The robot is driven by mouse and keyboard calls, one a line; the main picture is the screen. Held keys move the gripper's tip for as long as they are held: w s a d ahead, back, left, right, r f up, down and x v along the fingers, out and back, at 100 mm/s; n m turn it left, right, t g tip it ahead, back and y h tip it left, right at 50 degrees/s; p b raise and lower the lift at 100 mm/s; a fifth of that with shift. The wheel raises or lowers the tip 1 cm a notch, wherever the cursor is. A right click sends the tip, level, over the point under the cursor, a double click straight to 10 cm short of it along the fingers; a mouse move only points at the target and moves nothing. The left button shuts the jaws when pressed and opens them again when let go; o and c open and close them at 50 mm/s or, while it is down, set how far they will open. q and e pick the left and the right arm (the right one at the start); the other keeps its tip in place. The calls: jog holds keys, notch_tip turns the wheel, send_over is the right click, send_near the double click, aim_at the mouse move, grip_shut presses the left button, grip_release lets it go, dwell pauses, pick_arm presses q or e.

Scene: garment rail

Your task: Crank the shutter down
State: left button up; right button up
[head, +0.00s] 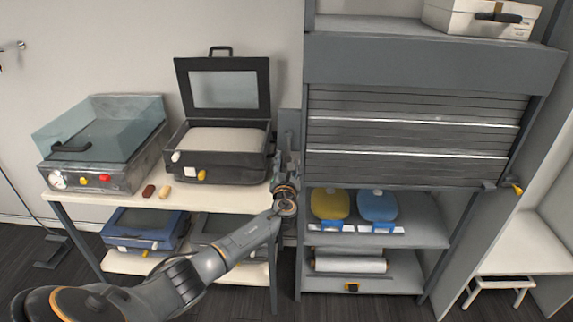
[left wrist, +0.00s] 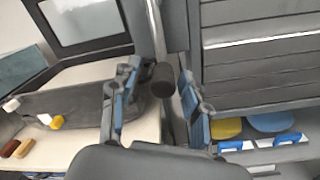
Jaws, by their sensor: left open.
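The grey slatted shutter (head: 415,135) covers the upper part of the shelf unit, its bottom bar (head: 400,184) just above an open shelf. It also shows in the left wrist view (left wrist: 262,55). My left gripper (head: 288,142) is at the unit's left side, pointing away from the head camera. In the left wrist view my left gripper (left wrist: 160,74) is open, one finger on each side of a dark knob (left wrist: 163,79) at the end of a grey rod (left wrist: 152,30), apparently the crank. I cannot tell whether the fingers touch it. My right gripper is not in view.
A yellow part (head: 517,189) sits at the bar's right end. Yellow (head: 330,205) and blue (head: 377,206) items lie on the shelf below. A table (head: 95,205) at left holds an open black case (head: 222,165) and a clear-lidded machine (head: 100,150).

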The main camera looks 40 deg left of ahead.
pick_arm(q)
jog(key=shift+s+d, duration=0.2)
jog(key=v, duration=1.1)
jog(key=shift+s, duration=0.3)
